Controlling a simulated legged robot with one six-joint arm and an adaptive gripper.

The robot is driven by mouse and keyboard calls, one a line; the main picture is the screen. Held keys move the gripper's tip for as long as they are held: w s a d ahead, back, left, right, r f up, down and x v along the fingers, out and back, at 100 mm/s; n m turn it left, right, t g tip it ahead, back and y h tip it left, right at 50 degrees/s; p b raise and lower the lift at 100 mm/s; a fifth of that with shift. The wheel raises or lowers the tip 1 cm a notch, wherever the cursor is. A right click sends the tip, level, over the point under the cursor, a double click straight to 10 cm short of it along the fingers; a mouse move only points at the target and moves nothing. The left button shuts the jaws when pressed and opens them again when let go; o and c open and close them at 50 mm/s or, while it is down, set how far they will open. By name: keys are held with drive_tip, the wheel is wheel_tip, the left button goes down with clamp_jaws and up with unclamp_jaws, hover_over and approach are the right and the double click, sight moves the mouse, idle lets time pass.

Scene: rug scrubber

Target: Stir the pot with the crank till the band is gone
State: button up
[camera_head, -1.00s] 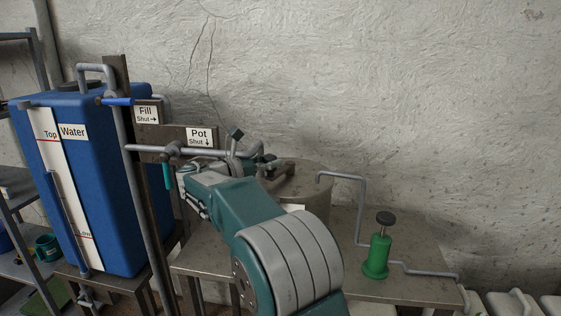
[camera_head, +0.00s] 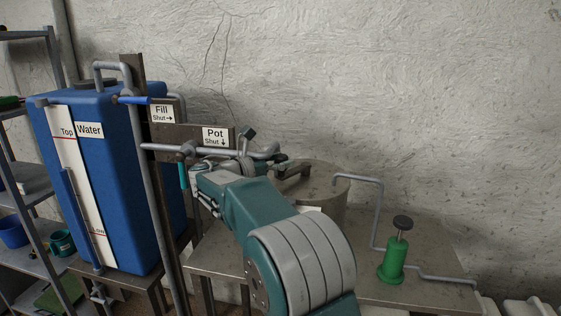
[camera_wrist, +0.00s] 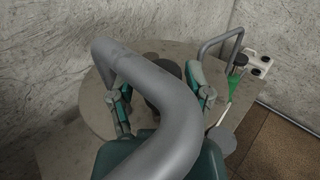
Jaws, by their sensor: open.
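The grey pot (camera_head: 341,190) stands on the metal bench behind my arm. The crank (camera_head: 293,170) lies across its top, partly hidden. In the wrist view the round pot top (camera_wrist: 92,103) fills the middle. A dark upright knob (camera_wrist: 170,69) shows there between my gripper's fingers (camera_wrist: 163,98). My gripper is open, one finger on each side of the knob; I cannot tell whether they touch it. A thick grey pipe (camera_wrist: 150,85) crosses close to the camera and hides the knob's lower part. No band can be made out.
The blue water tank (camera_head: 105,185) stands at left, with Fill (camera_head: 162,110) and Pot (camera_head: 215,136) signs and pipework beside it. A green pump (camera_head: 393,262) and bent pipe (camera_head: 375,215) are on the bench at right. The wall is close behind.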

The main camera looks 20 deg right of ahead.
idle(0.3)
drive_tip(key=v, duration=1.2)
